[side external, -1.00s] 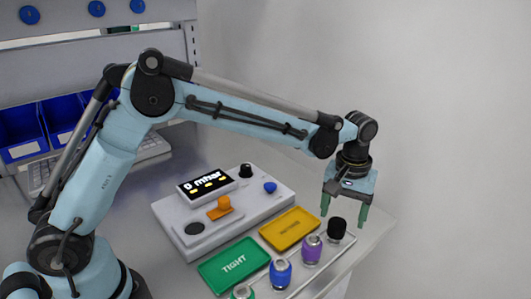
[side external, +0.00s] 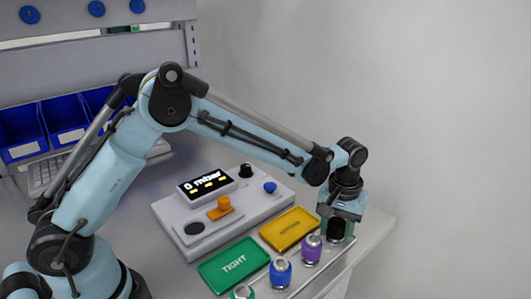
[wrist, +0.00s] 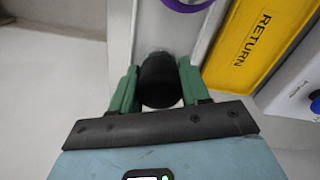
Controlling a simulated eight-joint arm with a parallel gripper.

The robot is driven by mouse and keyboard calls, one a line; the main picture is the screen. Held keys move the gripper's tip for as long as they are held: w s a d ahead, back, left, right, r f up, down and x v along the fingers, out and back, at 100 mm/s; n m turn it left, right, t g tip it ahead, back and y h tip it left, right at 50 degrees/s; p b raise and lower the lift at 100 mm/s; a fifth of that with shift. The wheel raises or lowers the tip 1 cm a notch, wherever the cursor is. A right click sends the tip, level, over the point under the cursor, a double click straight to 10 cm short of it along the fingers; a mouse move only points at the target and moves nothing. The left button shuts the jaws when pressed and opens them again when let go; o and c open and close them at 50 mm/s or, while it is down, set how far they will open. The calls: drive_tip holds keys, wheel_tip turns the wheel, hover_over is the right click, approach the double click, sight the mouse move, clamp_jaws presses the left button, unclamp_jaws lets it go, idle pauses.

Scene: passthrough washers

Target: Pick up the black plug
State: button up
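The black plug (side external: 335,229) stands upright at the far right end of the row of plugs, near the table's right edge. In the wrist view its dark top (wrist: 160,82) lies between the two green fingers. My gripper (side external: 337,228) is lowered over the plug, pointing down, with one finger on each side of it. The fingers look spread, close beside the plug, and also show in the wrist view (wrist: 159,82). Whether either finger touches the plug is hard to tell. My gripper partly hides the plug in the side view.
A purple plug (side external: 312,249) stands beside the black one, then a blue plug (side external: 281,272) and a green plug (side external: 242,292). A yellow RETURN tray (side external: 290,230) and a green TIGHT tray (side external: 234,265) lie behind the row. A device with a display (side external: 207,184) stands farther back.

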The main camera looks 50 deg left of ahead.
drive_tip(key=c, duration=0.5)
drive_tip(key=shift+r, duration=0.1)
